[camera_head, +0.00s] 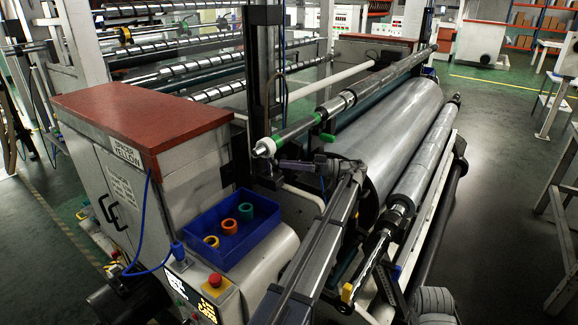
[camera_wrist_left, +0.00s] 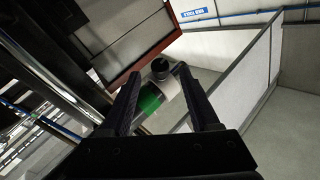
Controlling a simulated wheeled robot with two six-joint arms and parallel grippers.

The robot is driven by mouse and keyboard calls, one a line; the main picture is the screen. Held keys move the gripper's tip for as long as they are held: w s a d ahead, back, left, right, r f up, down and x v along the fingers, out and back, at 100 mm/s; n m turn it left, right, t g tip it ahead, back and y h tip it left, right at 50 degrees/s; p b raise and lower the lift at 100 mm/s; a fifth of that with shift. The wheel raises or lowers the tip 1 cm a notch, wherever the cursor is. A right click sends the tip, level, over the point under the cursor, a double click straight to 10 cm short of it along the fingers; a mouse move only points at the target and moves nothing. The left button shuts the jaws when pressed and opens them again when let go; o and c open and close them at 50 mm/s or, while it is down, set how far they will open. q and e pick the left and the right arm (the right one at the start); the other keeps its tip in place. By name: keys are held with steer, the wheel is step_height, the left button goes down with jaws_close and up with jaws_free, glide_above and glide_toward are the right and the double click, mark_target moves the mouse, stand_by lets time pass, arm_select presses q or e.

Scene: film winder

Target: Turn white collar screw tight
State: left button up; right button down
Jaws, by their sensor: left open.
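The white collar (camera_head: 264,148) sits at the near end of a metal shaft, with a green part (camera_head: 276,138) beside it. In the left wrist view the white collar (camera_wrist_left: 172,85) shows past the green part (camera_wrist_left: 150,102), with a dark round knob (camera_wrist_left: 160,68) that may be its screw. My left gripper (camera_head: 286,163) is close to the shaft end in the head view. In the left wrist view the open left gripper (camera_wrist_left: 159,74) has one finger on each side of the collar and knob. I cannot tell whether the fingers touch them. My right gripper is not in view.
A red-topped cabinet (camera_head: 140,115) stands left of the shaft. A blue tray (camera_head: 232,245) with several coloured rings sits below. A large film roll (camera_head: 395,125) and a thinner roller (camera_head: 425,160) lie to the right. Open floor (camera_head: 500,200) is beyond them.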

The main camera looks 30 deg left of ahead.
mark_target(277, 164)
arm_select(q)
steer(key=s+t, duration=0.1)
steer(key=s+m+t+y+p, duration=0.1)
steer(key=t, duration=0.1)
steer(key=shift+a+r, duration=0.1)
steer(key=shift+r, duration=0.25)
steer(key=t, duration=0.2)
steer(key=s+t+p, duration=0.1)
steer(key=t, duration=0.1)
steer(key=m+t, duration=0.1)
steer(key=t, duration=0.1)
steer(key=shift+s+r+p, duration=0.1)
steer(key=shift+s+p, duration=0.15)
steer(key=shift+p, duration=0.1)
steer(key=t, duration=0.2)
steer(key=d+t, duration=0.1)
steer(key=shift+w, duration=0.25)
steer(key=w+a, duration=0.1)
steer(key=a, duration=0.7)
steer(key=shift+m, duration=0.3)
jaws_close()
